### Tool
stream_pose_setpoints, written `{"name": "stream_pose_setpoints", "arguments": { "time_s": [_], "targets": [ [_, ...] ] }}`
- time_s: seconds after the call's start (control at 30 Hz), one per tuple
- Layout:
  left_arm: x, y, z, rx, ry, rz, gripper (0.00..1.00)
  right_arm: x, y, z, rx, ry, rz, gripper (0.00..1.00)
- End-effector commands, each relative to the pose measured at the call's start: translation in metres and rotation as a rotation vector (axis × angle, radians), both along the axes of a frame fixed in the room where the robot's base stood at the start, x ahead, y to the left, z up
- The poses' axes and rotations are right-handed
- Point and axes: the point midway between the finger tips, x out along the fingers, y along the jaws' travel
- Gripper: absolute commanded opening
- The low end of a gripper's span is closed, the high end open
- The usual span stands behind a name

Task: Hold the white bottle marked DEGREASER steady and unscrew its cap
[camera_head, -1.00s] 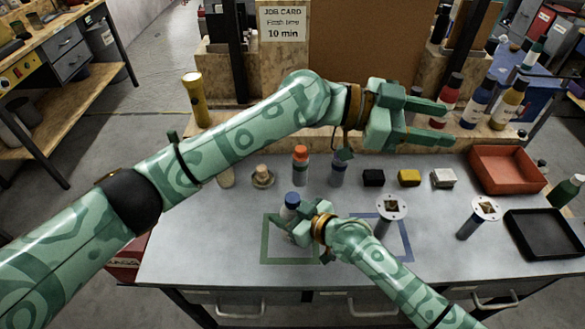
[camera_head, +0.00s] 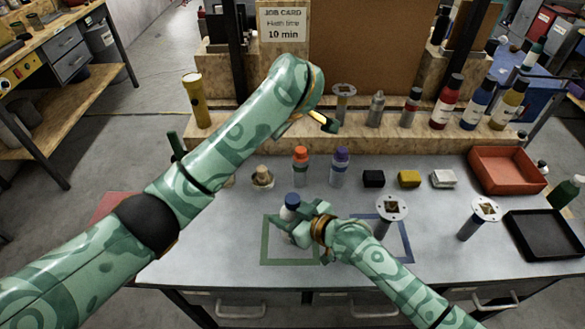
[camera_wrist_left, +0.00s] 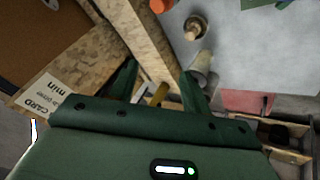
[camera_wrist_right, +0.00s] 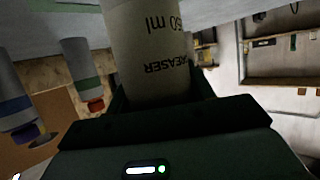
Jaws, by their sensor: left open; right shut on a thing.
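The white DEGREASER bottle (camera_wrist_right: 155,50) fills the upper middle of the right wrist view, with part of its label readable. In the head view its blue cap (camera_head: 292,200) is on top and my right gripper covers most of its body. My right gripper (camera_head: 302,224) is shut on the bottle, within the green outline (camera_head: 265,240) on the bench. My left gripper (camera_head: 325,122) is up and behind the bottle, over the back ledge, mostly hidden by its own arm. In the left wrist view its two fingers (camera_wrist_left: 158,85) are apart with nothing between them.
An orange-capped bottle (camera_head: 300,168) and a purple-capped bottle (camera_head: 340,168) stand behind. A stoppered item (camera_head: 262,177) is left of them. Small blocks (camera_head: 409,178), a red tray (camera_head: 508,172) and a black tray (camera_head: 545,234) lie right. A yellow flashlight (camera_head: 195,100) stands on the ledge.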

Motion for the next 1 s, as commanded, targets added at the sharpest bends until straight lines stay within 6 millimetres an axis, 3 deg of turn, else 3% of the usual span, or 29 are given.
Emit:
{"name": "stream_pose_setpoints", "arguments": {
  "time_s": [0.1,0.2,0.37,0.53,0.8,1.0],
  "targets": [
    [-0.043,-0.004,-0.022,-0.033,0.261,0.004,0.48,0.0,0.0,0.0,0.001,0.001,0.0,0.0],
    [-0.075,-0.01,-0.03,-0.061,0.435,-0.017,0.48,0.0,0.0,0.0,0.001,0.001,0.0,0.0],
    [-0.104,-0.018,-0.034,-0.091,0.592,-0.062,0.48,0.0,0.0,0.0,0.0,0.001,0.0,0.0],
    [-0.108,-0.02,-0.046,-0.083,0.615,-0.111,0.48,0.0,0.0,0.0,0.001,0.001,0.0,0.0],
    [-0.108,-0.02,-0.092,-0.082,0.615,-0.109,0.48,0.0,0.0,0.0,0.0,0.0,0.0,0.0],
    [-0.107,-0.019,-0.111,-0.081,0.61,-0.109,0.48,0.0,0.0,0.0,-0.001,0.001,0.0,0.0]
  ]
}}
